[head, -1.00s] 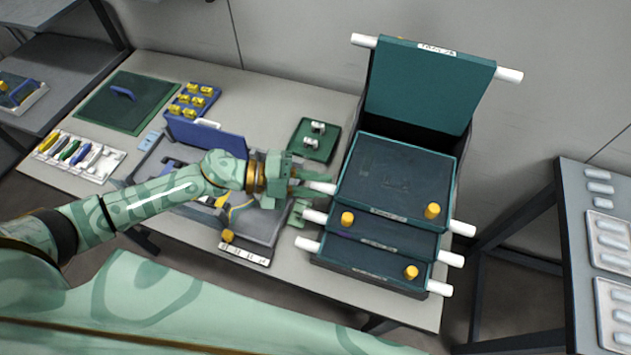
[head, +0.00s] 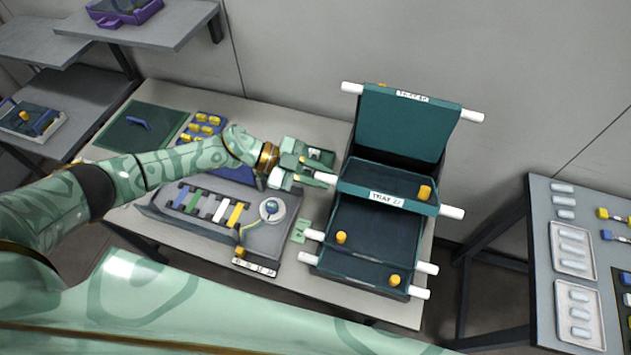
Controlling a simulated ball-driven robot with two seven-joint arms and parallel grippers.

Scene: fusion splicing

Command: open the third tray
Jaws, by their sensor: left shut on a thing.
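The tray stack stands at the right end of the table. Its upper panel (head: 405,122) stands upright at the back. In front of it a dark green tray (head: 385,180), labelled "TRAY" with a number too small to read surely, is tilted up with its front edge raised. Two lower trays (head: 372,232) lie flat beneath it, each with an orange knob and white side handles. My left gripper (head: 322,180) is shut on the tilted tray's left white handle (head: 326,178). My right gripper is out of view.
A grey unit (head: 262,235) with coloured strips lies left of the stack, with a small green piece (head: 301,231) between. A blue tray of yellow parts (head: 203,126) and a green mat (head: 138,127) lie farther back. A side table (head: 545,225) stands at the right.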

